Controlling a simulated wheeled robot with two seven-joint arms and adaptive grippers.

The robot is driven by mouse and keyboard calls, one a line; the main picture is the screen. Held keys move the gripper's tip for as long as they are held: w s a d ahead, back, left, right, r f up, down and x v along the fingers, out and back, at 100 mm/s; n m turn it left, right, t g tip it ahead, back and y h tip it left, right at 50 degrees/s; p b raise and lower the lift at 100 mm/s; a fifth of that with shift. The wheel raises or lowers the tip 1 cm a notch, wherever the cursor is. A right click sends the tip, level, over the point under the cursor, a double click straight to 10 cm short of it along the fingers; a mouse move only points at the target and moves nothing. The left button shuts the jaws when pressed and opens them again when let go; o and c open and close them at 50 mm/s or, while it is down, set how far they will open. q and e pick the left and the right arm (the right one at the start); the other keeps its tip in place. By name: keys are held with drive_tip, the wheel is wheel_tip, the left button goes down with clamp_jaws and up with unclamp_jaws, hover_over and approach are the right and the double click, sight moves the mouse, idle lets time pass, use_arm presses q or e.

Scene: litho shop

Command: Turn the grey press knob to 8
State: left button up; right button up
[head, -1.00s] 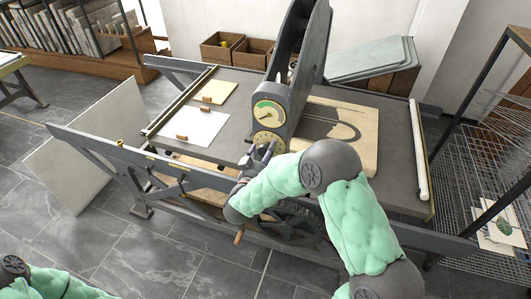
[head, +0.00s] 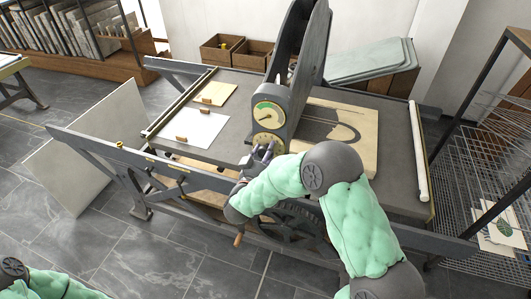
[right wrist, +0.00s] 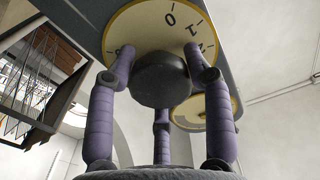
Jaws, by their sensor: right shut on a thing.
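The grey press knob (right wrist: 160,80) is a dark round knob in the middle of a cream dial plate (right wrist: 146,30) in the right wrist view. The digits 0, 1 and 2 show along the plate's upper right; I cannot make out a pointer or the 8. My right gripper (right wrist: 163,82) has its purple fingers around the knob, shut on it. In the head view the right gripper (head: 262,153) is at the lower dial (head: 268,138) on the press, and hides the knob. My left gripper is out of view; only part of that arm shows at the lower left.
A gauge with a green arc (head: 268,114) sits just above the dial on the dark press (head: 301,60). The press bed (head: 230,83) carries paper sheets and a pale stone (head: 355,125). A wire rack (head: 470,165) stands at the right.

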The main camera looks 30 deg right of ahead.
drive_tip(key=shift+s+a+f+m, duration=0.1)
drive_tip(key=shift+f+m, duration=0.2)
drive_tip(key=shift+f, duration=0.1)
drive_tip(key=shift+f+m+b, duration=0.15)
drive_tip(key=shift+m+b, duration=0.75)
drive_tip(key=shift+b, duration=0.1)
drive_tip(key=m+b, duration=0.2)
drive_tip(key=m, duration=0.1)
drive_tip(key=shift+f+b, duration=0.1)
drive_tip(key=shift+b, duration=0.3)
drive_tip(key=m+b, duration=0.2)
drive_tip(key=m, duration=0.1)
drive_tip(key=shift+a+m+b, duration=0.1)
drive_tip(key=shift+m+b, duration=1.15)
drive_tip(key=shift+m, duration=0.15)
drive_tip(key=shift+r, duration=0.2)
drive_tip(key=o, duration=1.1)
drive_tip(key=shift+o, duration=0.2)
drive_tip(key=shift+w+r, duration=0.2)
